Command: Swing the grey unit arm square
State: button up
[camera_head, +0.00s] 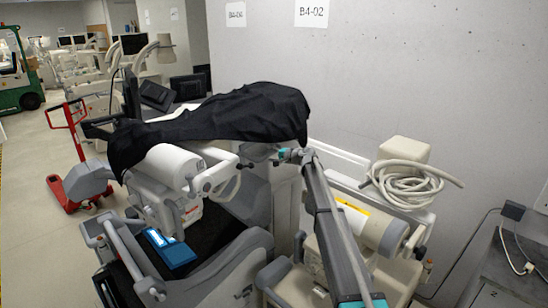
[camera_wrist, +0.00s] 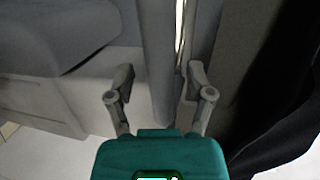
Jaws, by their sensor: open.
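My gripper (camera_wrist: 159,80) is open in the wrist view, one finger on each side of a grey upright bar (camera_wrist: 154,45). The bar seems to be part of the grey unit's arm; I cannot tell whether the fingers touch it. In the head view my gripper (camera_head: 279,156) is at the far end of my arm, by the right end of the black cover (camera_head: 240,115). The cover lies over the top of the grey unit (camera_head: 240,262) and hides much of its arm. The bar between the fingers is not clearly seen there.
A beige unit with a coiled hose (camera_head: 415,185) stands close on the right, against the concrete wall (camera_head: 400,70). A blue box (camera_head: 172,252) lies low on the left unit. A red pallet jack (camera_head: 72,160) stands at left beside open floor. Dark cloth (camera_wrist: 280,105) hangs right of my gripper.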

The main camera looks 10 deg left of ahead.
jog(key=shift+w+a+f, duration=0.1)
jog(key=shift+w+a, duration=0.05)
jog(key=shift+a, duration=0.15)
grip_shut()
